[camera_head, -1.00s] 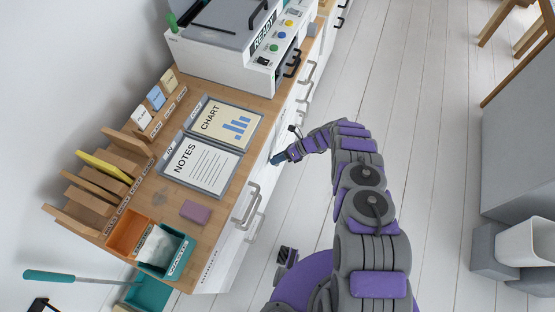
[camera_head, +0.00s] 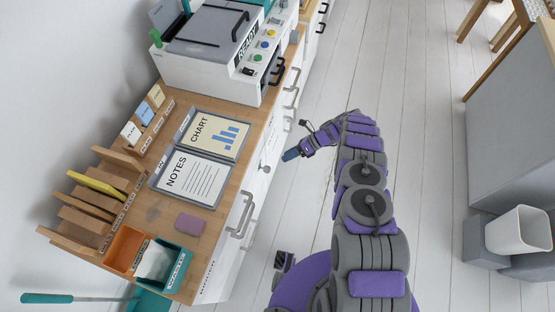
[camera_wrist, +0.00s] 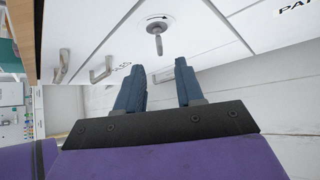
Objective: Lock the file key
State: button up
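The file key (camera_wrist: 158,44) sits in a round pale lock plate (camera_wrist: 148,27) on the white cabinet front. In the wrist view its grey handle points down the picture, and a dark curved arrow is marked on the plate above it. The lock also shows small in the head view (camera_head: 265,168). My gripper (camera_wrist: 157,74) is open, with two blue fingers apart and nothing between them. The key lies beyond the fingertips, roughly centred between them, with a gap. In the head view my gripper (camera_head: 289,155) is off the cabinet front, right of the lock.
Drawer handles (camera_head: 241,214) stick out from the cabinet front near the lock. The desk top above holds the notes sheet (camera_head: 192,176), the chart sheet (camera_head: 216,133) and a printer-like machine (camera_head: 212,50). The floor (camera_head: 400,80) right of the cabinet is open.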

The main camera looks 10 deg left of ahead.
jog(key=v, duration=0.6)
jog(key=shift+p, duration=0.4)
jog(key=shift+w, duration=0.1)
jog(key=shift+c, duration=0.2)
